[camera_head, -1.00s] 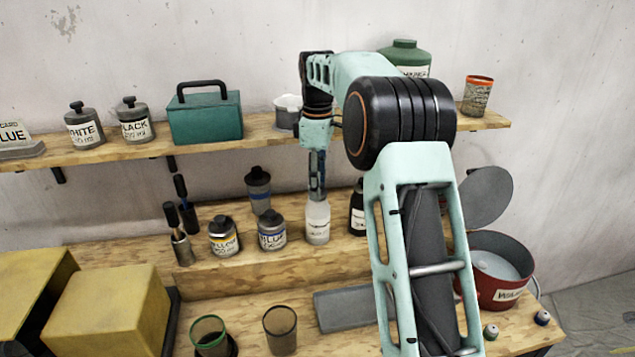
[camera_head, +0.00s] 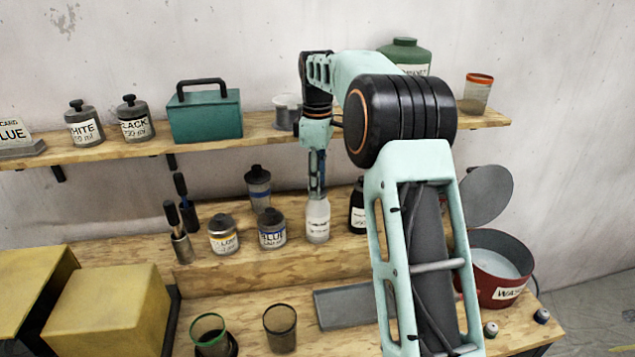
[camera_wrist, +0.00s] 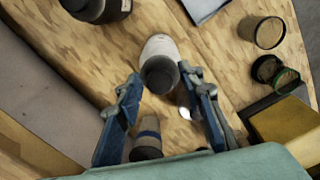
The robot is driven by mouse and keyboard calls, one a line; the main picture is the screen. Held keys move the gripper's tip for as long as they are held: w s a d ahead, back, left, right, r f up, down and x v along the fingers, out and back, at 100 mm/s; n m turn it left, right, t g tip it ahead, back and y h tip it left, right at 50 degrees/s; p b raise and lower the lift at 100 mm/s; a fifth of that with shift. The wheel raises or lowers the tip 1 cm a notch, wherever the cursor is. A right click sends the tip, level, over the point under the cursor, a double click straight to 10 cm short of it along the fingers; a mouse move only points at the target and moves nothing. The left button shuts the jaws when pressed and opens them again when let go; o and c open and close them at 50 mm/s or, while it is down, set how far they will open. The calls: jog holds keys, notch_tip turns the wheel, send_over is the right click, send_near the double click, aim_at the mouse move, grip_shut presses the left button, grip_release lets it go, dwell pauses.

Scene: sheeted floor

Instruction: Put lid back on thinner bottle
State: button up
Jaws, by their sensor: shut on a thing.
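The thinner bottle (camera_head: 318,224) is a small white bottle standing upright on the raised wooden step in the head view. It also shows in the wrist view (camera_wrist: 158,46), seen from above. A dark grey lid (camera_wrist: 160,76) sits over its top, between my fingertips. My gripper (camera_wrist: 163,80) is shut on this lid and points down at the bottle. In the head view my gripper (camera_head: 317,190) is directly above the bottle's neck. I cannot tell whether the lid is seated or only resting there.
A dark bottle (camera_head: 357,214) stands close on the right. A blue-labelled jar (camera_head: 272,231) and a blue-banded bottle (camera_head: 259,187) stand on the left. The shelf (camera_head: 250,137) is behind. Two cups (camera_head: 280,328) (camera_head: 208,334) stand on the lower bench.

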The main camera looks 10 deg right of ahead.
jog(key=o, duration=1.4)
jog(key=shift+r, duration=3.7)
jog(key=shift+f, duration=0.2)
grip_shut()
jog(key=shift+f, duration=0.1)
jog(key=shift+f+b, duration=1.65)
jog(key=shift+f, duration=1)
